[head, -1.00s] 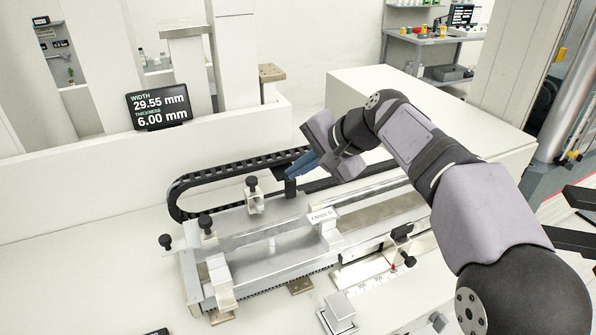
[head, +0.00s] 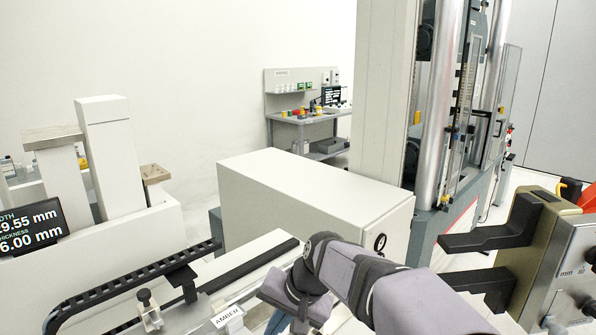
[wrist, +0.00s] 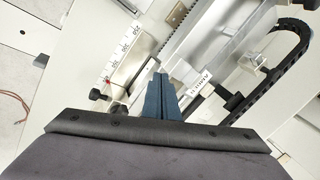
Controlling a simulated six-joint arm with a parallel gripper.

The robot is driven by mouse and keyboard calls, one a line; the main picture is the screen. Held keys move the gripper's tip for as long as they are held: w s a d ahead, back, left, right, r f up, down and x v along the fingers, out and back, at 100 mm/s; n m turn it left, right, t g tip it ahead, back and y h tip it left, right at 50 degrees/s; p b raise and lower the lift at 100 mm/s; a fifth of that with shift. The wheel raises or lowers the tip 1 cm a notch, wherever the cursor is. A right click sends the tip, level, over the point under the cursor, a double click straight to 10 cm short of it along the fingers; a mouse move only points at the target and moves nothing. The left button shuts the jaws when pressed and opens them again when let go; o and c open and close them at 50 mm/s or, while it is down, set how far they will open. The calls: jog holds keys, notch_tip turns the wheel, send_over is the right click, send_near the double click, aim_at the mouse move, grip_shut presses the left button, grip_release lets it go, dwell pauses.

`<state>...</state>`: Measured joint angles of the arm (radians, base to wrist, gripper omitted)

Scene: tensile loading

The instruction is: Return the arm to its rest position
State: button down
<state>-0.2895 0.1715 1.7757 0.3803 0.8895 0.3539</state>
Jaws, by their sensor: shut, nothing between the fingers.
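My gripper shows in the wrist view (wrist: 161,98) with its blue fingers together and nothing between them. In the head view my gripper (head: 277,320) is low in the picture, near the bottom edge, and its fingertips are partly cut off. It is over or beside the right part of the measuring fixture (head: 190,318), which carries a small white label (head: 228,316). In the wrist view the fixture's metal rail (wrist: 208,38) and ruler scale (wrist: 120,55) lie beyond the fingers. I cannot tell the exact height above them.
A black cable chain (head: 130,275) runs along the fixture. A large white cabinet (head: 310,200) stands behind my arm. At right are a black-jawed grip device (head: 505,240) and a tall testing machine (head: 440,130). A display (head: 30,228) stands at left.

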jog(key=s+d+f+n+g+h, duration=0.1)
jog(key=s+d+f+h, duration=0.1)
jog(key=s+d+f, duration=0.5)
jog(key=s+d+f+n+g+h, duration=0.1)
jog(key=s+d+f, duration=0.5)
jog(key=s+d, duration=0.7)
jog(key=shift+f+n+g+h, duration=0.3)
jog(key=shift+f+n+h, duration=0.15)
jog(key=shift+h, duration=0.25)
jog(key=shift+s+d, duration=0.1)
